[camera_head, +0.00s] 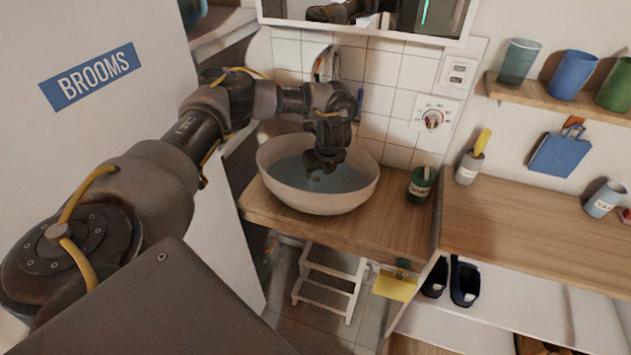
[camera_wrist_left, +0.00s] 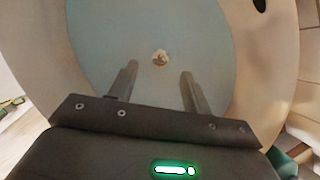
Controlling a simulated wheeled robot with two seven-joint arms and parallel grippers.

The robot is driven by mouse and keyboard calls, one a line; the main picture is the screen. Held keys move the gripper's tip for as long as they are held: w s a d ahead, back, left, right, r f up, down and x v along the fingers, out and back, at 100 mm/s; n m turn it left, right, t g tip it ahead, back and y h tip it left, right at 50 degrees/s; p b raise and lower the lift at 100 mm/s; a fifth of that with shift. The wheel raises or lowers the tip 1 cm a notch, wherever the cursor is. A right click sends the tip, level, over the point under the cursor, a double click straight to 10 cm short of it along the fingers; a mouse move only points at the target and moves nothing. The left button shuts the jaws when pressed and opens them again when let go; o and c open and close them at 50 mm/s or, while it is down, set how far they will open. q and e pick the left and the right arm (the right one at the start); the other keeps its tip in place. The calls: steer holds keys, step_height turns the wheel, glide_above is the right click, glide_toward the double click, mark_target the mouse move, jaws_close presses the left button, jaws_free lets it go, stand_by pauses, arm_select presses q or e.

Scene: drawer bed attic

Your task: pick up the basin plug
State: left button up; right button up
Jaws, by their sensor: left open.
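A white round basin (camera_head: 300,196) with bluish water inside stands on the wooden counter. My left gripper (camera_head: 325,170) reaches down over the basin from above, with its fingers pointing into it. In the left wrist view my left gripper (camera_wrist_left: 160,85) is open, with two dark fingers apart and nothing between them. A small dark spot below the gripper in the head view is too small to tell. My right gripper is not in view.
A dark green cup (camera_head: 420,186) stands on the counter right of the basin. A tap (camera_head: 325,62) rises behind it, partly hidden by my arm. A white step stool (camera_head: 328,283) is below. A shelf (camera_head: 560,97) with cups hangs at right.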

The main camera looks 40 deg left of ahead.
mark_target(316, 178)
arm_select(q)
steer(key=shift+b+x, duration=0.95)
steer(key=shift+x, duration=1.7)
steer(key=shift+r, duration=0.1)
steer(key=shift+c, duration=0.6)
steer(key=c, duration=0.9)
jaws_close()
